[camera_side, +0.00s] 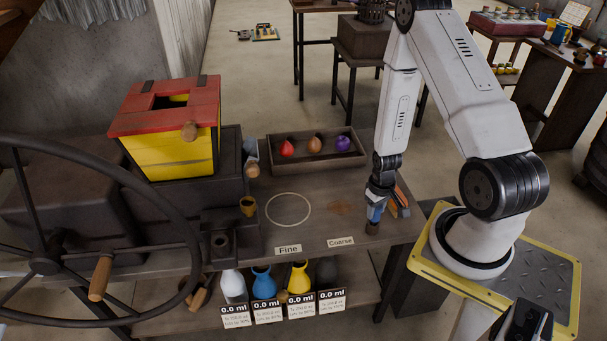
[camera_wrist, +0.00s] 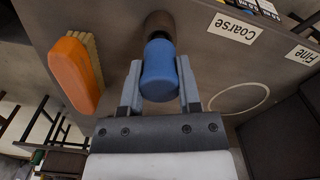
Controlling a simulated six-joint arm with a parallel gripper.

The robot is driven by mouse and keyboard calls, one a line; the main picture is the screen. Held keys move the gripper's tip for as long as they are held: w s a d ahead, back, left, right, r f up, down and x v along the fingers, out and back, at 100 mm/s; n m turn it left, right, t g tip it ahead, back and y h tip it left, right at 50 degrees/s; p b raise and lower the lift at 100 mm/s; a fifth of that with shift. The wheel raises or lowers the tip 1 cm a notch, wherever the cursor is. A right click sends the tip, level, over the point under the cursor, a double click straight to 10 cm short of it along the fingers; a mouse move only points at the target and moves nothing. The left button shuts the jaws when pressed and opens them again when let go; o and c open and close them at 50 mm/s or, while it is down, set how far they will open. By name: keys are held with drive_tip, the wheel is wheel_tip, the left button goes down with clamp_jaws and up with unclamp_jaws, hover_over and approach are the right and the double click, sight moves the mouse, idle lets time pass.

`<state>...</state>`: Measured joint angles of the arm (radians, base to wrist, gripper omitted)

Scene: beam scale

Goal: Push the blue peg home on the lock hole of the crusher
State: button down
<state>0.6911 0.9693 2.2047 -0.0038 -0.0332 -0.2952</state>
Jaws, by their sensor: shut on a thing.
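The blue peg (camera_wrist: 158,72) stands between my gripper's fingers (camera_wrist: 159,64) in the wrist view, and they are shut on it. In the side view my gripper (camera_side: 377,198) points down at the table's front right, with the blue peg (camera_side: 375,212) at its tips. The peg's far end meets a dark brown round piece (camera_wrist: 160,25); whether this is part of the peg or a stand is unclear. The crusher, with a yellow and red hopper (camera_side: 183,150) on a dark body, stands at the left, well apart from my gripper. I cannot make out its lock hole.
An orange brush (camera_wrist: 78,72) lies beside my gripper. A tray (camera_side: 318,162) with red, orange and purple items is behind. A white ring (camera_side: 288,210) and the Fine and Coarse labels mark the table. A large handwheel (camera_side: 45,262) is at left. Several vases stand on the lower shelf.

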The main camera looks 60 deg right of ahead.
drive_tip(key=shift+r, duration=4.15)
drive_tip(key=shift+w+a+r, duration=0.1)
drive_tip(key=shift+w+a, duration=0.05)
drive_tip(key=shift+w, duration=0.35)
drive_tip(key=w+a+r+n, duration=0.3)
drive_tip(key=w+a, duration=0.4)
drive_tip(key=w, duration=0.1)
drive_tip(key=w+a+r+n, duration=0.3)
drive_tip(key=w+a+n, duration=0.1)
drive_tip(key=w+a, duration=0.4)
drive_tip(key=w+a+r+n, duration=0.2)
drive_tip(key=a+r, duration=0.2)
drive_tip(key=a, duration=0.6)
drive_tip(key=w+a+r+n, duration=0.2)
drive_tip(key=a+r+n, duration=0.1)
drive_tip(key=a, duration=0.7)
drive_tip(key=shift+w+a+r, duration=0.35)
drive_tip(key=shift+a+r, duration=0.05)
drive_tip(key=shift+r, duration=0.35)
drive_tip(key=shift+f, duration=0.15)
